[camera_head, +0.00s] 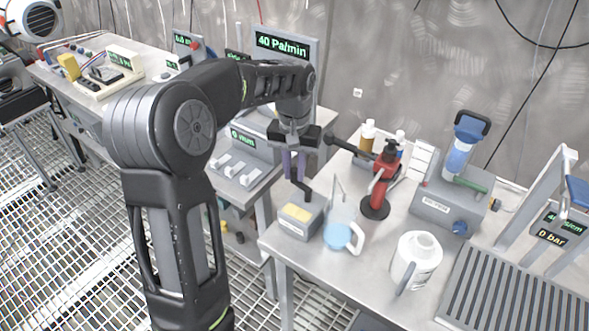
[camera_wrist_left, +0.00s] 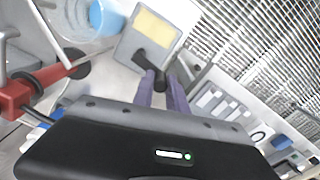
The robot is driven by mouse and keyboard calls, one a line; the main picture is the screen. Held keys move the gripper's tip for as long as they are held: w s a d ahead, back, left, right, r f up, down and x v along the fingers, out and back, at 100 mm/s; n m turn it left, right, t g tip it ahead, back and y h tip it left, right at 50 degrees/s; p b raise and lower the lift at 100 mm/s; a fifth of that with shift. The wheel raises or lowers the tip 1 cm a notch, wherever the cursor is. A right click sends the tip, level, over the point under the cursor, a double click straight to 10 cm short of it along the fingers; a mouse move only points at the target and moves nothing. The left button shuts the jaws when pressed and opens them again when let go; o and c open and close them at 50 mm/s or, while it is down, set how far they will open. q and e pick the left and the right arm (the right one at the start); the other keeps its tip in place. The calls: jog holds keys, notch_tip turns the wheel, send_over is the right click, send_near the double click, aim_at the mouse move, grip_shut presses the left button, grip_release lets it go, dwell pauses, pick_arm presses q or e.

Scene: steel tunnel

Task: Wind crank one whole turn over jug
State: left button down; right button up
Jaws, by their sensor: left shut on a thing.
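A black crank (camera_head: 302,187) rises from a grey box with a pale yellow top panel (camera_head: 298,213) at the table's near left corner. My left gripper (camera_head: 293,168) points down with its purple fingers shut on the crank's handle. In the left wrist view the fingers (camera_wrist_left: 161,90) close around the upright black grip of the crank (camera_wrist_left: 146,60), above the box's edge. A clear jug with blue liquid (camera_head: 338,236) stands just right of the box, its handle to the right. The jug (camera_wrist_left: 104,18) is partly cut off in the left wrist view. My right gripper is not visible.
A red hand device with a black base (camera_head: 376,206) stands behind the jug. A white jug (camera_head: 415,262) and a ribbed grey rack (camera_head: 520,295) lie to the right. A switch panel (camera_head: 238,170) is left of the box, across a gap.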

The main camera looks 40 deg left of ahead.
pick_arm(q)
jog(key=shift+w+m, duration=0.1)
jog(key=shift+m, duration=0.2)
dwell(0.4)
jog(key=shift+w+m+p, duration=0.3)
jog(key=shift+m+p, duration=0.05)
jog(key=shift+m, duration=0.35)
jog(key=m, duration=0.1)
jog(key=w+m, duration=0.1)
jog(key=m, duration=0.1)
jog(key=shift+w+d+r+p, duration=0.1)
jog(key=shift+d+p, duration=0.2)
jog(key=shift+p, duration=0.1)
jog(key=m, duration=0.3)
jog(key=shift+w+d+p, duration=0.3)
jog(key=shift+w+d, duration=0.05)
jog(key=shift+w, duration=0.05)
jog(key=shift+w+d+m+p, duration=0.1)
jog(key=shift+d+m+p, duration=0.55)
jog(key=shift+m, duration=2.05)
jog(key=shift+d+m+p, duration=0.1)
jog(key=shift+d+m, duration=1.2)
jog(key=shift+m, duration=1.4)
jog(key=shift+w+d+m+p, duration=0.1)
jog(key=shift+d+m+p, duration=0.2)
jog(key=shift+d+m, duration=1.55)
jog(key=shift+a+m, duration=0.9)
jog(key=shift+m, duration=0.05)
